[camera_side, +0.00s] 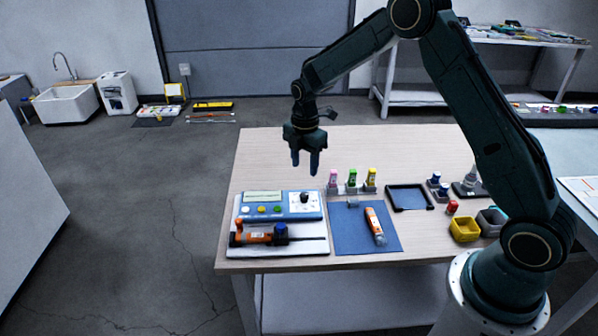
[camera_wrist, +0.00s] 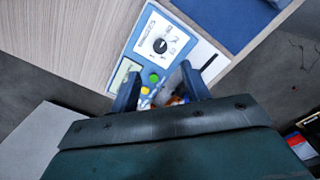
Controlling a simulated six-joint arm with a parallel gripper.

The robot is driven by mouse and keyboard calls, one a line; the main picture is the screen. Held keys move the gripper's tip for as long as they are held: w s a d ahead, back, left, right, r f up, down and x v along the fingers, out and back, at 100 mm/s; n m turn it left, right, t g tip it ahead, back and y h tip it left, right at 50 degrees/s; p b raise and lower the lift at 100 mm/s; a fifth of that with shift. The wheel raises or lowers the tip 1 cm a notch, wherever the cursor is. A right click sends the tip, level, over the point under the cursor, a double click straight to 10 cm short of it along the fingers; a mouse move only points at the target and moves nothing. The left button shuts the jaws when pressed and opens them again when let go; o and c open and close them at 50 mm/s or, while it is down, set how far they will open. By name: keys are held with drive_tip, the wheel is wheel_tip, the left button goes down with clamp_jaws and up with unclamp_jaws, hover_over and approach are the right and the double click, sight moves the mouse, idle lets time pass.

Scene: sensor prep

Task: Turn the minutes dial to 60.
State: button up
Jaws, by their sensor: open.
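The minutes dial (camera_side: 304,197) is a dark round knob on a white scale plate at the right end of a blue control panel (camera_side: 282,214). In the wrist view the dial (camera_wrist: 160,46) shows clearly, with printed marks around it too small to read. The panel also bears a display (camera_side: 262,197) and several coloured buttons. My gripper (camera_side: 305,165) is open and empty, above and behind the panel, apart from the dial. In the wrist view my gripper's fingers (camera_wrist: 160,90) point toward the panel, with the dial beyond them.
An orange and black tool (camera_side: 262,236) lies on the white board in front of the panel. A blue mat (camera_side: 350,238) with an orange-white tube (camera_side: 375,226) is to the right. Several small bottles, a black tray (camera_side: 409,197) and a yellow bin (camera_side: 464,229) stand further right. The table's back is clear.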

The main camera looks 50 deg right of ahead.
wheel_tip(320, 180, up, 4)
drive_tip(key=shift+r, duration=0.1)
drive_tip(key=shift+r, duration=0.1)
idle(0.4)
drive_tip(key=s+a+r+m+t, duration=0.35)
drive_tip(key=s+r+m, duration=0.45)
drive_tip(key=s+r, duration=0.65)
drive_tip(key=s+a+r+m+t, duration=0.1)
drive_tip(key=s+r+m, duration=0.1)
drive_tip(key=s+m, duration=0.3)
drive_tip(key=s+a+r+m+t, duration=0.1)
drive_tip(key=s+m, duration=0.4)
drive_tip(key=s, duration=0.8)
drive_tip(key=shift+s+a+r, duration=0.15)
drive_tip(key=shift+a+r, duration=0.2)
drive_tip(key=shift+r, duration=0.3)
